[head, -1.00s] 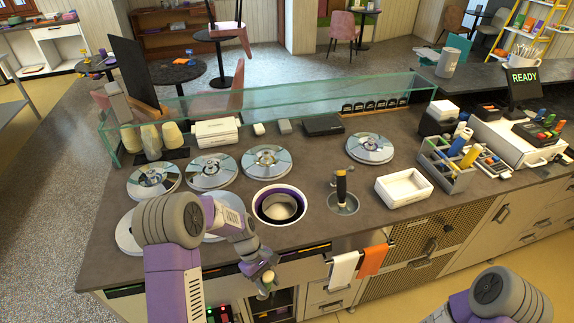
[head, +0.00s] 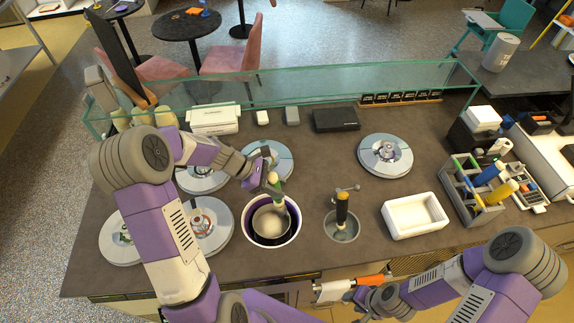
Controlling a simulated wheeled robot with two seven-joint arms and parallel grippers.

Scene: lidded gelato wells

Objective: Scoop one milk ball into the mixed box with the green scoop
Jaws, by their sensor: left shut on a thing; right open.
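My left gripper (head: 268,184) is shut on the green scoop (head: 278,198), which has a pale handle with green at its top. It holds the scoop upright over the open purple-rimmed well (head: 246,232). The scoop's lower end reaches down into the well's opening; whether it touches the pale contents (head: 271,222) I cannot tell. An open, empty-looking white box (head: 415,216) stands on the counter to the right; I see no label on it. My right gripper (head: 372,300) is open by the counter's front edge, in front of the towels.
A black-and-yellow-handled tool (head: 342,208) stands in a round metal well (head: 341,230) between the purple well and the white box. Several lidded wells surround the area, one (head: 386,155) at back right. A glass guard (head: 300,90) runs behind. A grey caddy (head: 470,195) stands right.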

